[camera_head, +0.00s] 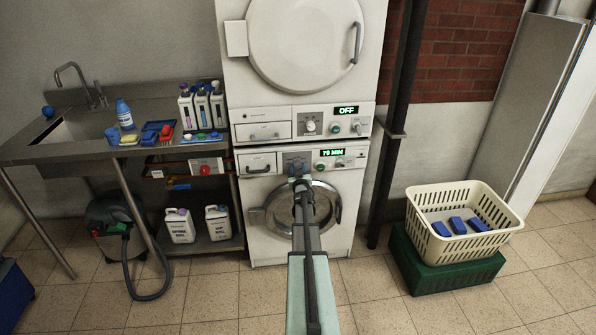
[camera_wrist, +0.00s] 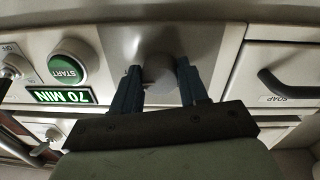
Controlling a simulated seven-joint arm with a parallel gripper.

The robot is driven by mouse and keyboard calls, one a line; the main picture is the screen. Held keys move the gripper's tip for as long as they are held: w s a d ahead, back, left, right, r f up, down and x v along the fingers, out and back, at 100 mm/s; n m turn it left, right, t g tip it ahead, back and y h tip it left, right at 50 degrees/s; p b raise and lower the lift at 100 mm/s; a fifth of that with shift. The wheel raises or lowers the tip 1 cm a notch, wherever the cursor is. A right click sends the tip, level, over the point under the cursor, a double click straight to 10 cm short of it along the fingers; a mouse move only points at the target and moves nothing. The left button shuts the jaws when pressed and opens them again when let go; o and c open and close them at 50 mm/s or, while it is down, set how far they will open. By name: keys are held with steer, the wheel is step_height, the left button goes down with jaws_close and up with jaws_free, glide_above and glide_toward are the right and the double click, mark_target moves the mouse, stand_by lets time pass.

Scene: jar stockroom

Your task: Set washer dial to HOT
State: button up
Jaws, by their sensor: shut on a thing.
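The washer (camera_head: 255,195) is the lower white machine in the head view, with a round glass door and a lit display (camera_head: 331,152) that reads 70 MIN in the wrist view, where it appears upside down. My gripper (camera_head: 298,182) reaches its control panel from the front. In the wrist view my gripper (camera_wrist: 158,85) has one blue finger on each side of a round grey dial (camera_wrist: 158,71) and is shut on it. The gripper covers the dial in the head view. No HOT mark or pointer is readable.
A green START button (camera_wrist: 66,68) and a soap drawer (camera_wrist: 290,70) flank the dial. A second machine (camera_head: 300,45), showing OFF, sits above. A sink counter (camera_head: 75,150) stands left; a cream basket (camera_head: 462,235) on a green crate stands right, beyond a dark post (camera_head: 385,150).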

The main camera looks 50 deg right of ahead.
steer(key=o, duration=1.1)
steer(key=shift+c, duration=0.2)
steer(key=shift+s+a, duration=0.1)
steer(key=v, duration=1.3)
steer(key=shift+s+a, duration=0.2)
steer(key=shift+a, duration=0.05)
